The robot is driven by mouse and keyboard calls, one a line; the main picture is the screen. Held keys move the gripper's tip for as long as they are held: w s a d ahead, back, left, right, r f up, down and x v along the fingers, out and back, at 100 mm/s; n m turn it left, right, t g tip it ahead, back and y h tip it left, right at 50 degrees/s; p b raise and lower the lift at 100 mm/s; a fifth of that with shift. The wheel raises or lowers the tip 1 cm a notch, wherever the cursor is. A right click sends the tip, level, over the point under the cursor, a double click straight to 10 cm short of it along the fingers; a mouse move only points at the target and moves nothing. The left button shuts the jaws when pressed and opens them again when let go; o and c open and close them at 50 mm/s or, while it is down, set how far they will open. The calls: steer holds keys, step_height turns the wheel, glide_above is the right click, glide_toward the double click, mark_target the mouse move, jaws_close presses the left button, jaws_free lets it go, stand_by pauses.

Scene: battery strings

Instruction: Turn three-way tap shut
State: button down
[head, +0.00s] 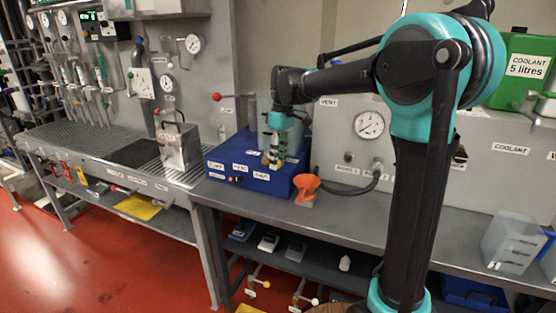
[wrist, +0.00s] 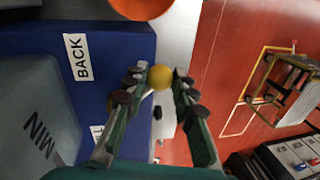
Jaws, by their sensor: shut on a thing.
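A blue box (head: 232,178) with several white labels on its front stands on the bench. It also shows in the wrist view (wrist: 110,40), with a label reading BACK. My gripper (head: 274,158) points down in front of the box's upper right part. In the wrist view my gripper (wrist: 161,88) has its fingers on either side of a yellow ball knob (wrist: 160,76), shut on it. I take the knob for the tap's handle. The tap body is mostly hidden. A small lever (head: 237,180) sits on the box's front.
An orange funnel (head: 306,185) stands close to the box's right. A translucent tank marked MIN (wrist: 30,115) rises beside my gripper. A panel with a gauge (head: 369,125) and a black hose (head: 350,186) are behind. The bench on the right (head: 400,220) has free room.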

steer(key=shift+s+a+m, duration=0.3)
steer(key=shift+a+m, duration=0.4)
steer(key=shift+m, duration=0.4)
steer(key=shift+a+m+t+y, duration=0.25)
steer(key=shift+a+m, duration=0.5)
steer(key=shift+m, duration=0.5)
steer(key=shift+a+m+t+y, duration=0.2)
steer(key=shift+a+m, duration=0.6)
steer(key=shift+m, duration=0.4)
steer(key=shift+a+m+t+y, duration=0.2)
steer(key=shift+a+m, duration=0.55)
steer(key=shift+m, duration=0.5)
steer(key=c, duration=1.2)
jaws_free()
